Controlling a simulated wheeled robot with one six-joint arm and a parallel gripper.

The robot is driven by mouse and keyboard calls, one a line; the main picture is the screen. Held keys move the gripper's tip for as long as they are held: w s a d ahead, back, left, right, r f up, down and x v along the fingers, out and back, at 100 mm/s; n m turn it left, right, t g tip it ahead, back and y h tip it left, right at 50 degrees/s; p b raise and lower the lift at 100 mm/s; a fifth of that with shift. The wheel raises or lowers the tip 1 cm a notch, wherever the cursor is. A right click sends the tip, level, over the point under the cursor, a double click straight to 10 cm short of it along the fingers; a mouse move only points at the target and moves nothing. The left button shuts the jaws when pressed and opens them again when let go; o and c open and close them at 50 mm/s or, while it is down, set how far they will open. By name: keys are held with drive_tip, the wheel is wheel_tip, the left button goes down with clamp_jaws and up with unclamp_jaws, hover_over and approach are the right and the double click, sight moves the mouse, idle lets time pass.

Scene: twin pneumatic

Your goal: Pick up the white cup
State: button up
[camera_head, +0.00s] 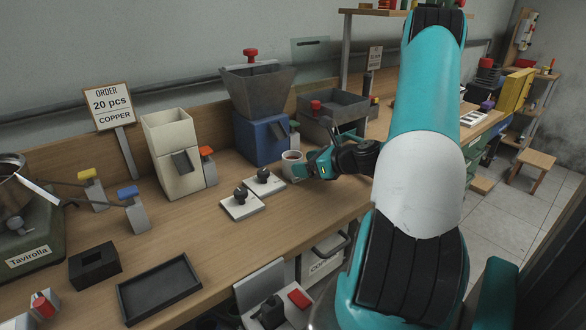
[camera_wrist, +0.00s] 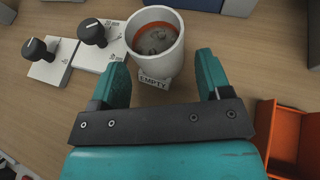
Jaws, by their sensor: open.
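The white cup (camera_head: 292,163) stands upright on the wooden workbench, in front of the blue machine. In the wrist view the cup (camera_wrist: 155,62) has an orange band inside its rim and greyish contents. A small label reading "EMPTY" (camera_wrist: 154,82) lies at its foot. My gripper (camera_head: 312,164) is beside the cup on its right in the head view. In the wrist view my gripper (camera_wrist: 163,70) is open, with one teal finger on each side of the cup's near side. I cannot tell whether the fingers touch it.
Two white plates with black knobs (camera_wrist: 98,37) (camera_wrist: 50,60) stand left of the cup. An orange bin (camera_wrist: 272,140) is at the lower right. The blue machine with a grey hopper (camera_head: 262,138) stands behind. Free bench lies in front of the plates.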

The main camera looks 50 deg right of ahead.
drive_tip(key=x, duration=0.4)
drive_tip(key=shift+w+a+f, duration=0.2)
drive_tip(key=shift+a+f, duration=0.05)
drive_tip(key=shift+f, duration=0.15)
drive_tip(key=shift+c, duration=0.2)
drive_tip(key=c, duration=0.7)
drive_tip(key=shift+r, duration=0.15)
